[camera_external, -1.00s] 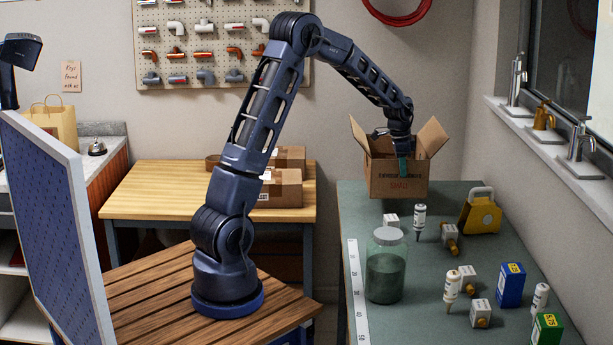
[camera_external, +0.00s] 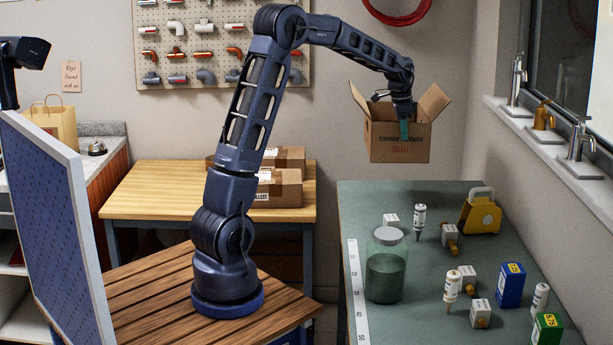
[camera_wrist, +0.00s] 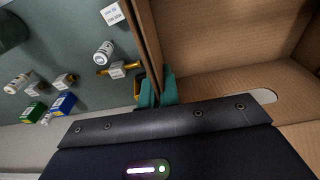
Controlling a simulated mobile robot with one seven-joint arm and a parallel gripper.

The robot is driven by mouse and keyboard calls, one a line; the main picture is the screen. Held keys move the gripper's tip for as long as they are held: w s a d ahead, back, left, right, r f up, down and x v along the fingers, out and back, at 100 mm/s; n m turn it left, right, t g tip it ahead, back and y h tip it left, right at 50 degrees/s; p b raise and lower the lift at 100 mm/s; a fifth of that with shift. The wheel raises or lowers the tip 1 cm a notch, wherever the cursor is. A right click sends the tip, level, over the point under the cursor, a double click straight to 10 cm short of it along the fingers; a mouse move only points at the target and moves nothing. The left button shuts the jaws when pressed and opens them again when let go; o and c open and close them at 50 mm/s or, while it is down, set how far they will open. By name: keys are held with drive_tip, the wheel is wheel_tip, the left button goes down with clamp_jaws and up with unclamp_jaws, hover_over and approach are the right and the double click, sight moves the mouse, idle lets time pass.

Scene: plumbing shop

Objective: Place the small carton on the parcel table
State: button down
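In the wrist view the teal fingertips (camera_wrist: 157,90) pinch the wall's edge, and the carton's bare inside (camera_wrist: 225,45) fills the right. The wooden table (camera_external: 150,190) at the back left carries taped brown parcels (camera_external: 280,188); I take it for the parcel table.
The green table (camera_external: 385,325) holds a glass jar (camera_external: 386,270), several bottles and small boxes, and a yellow case (camera_external: 480,212). Taps (camera_external: 580,140) stand on the right sill. The wooden table's left part is clear. A blue panel (camera_external: 55,230) stands at the left.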

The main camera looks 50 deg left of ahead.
drive_tip(key=s+a+f, duration=0.1)
drive_tip(key=s+a, duration=0.1)
drive_tip(key=a, duration=1.5)
drive_tip(key=s+a+f, duration=0.1)
drive_tip(key=a, duration=1.7)
drive_tip(key=s+a+f, duration=0.1)
drive_tip(key=s+a, duration=0.5)
drive_tip(key=a, duration=0.5)
drive_tip(key=s+a, duration=0.7)
drive_tip(key=a, duration=0.3)
drive_tip(key=s+a+f, duration=0.2)
drive_tip(key=s+a, duration=1)
drive_tip(key=s, duration=0.4)
drive_tip(key=s+a+f, duration=0.1)
drive_tip(key=s+a, duration=1)
drive_tip(key=s, duration=0.4)
wheel_tip(320, 180, down, 20)
drive_tip(key=shift+r, duration=0.15)
drive_tip(key=shift+s, duration=0.1)
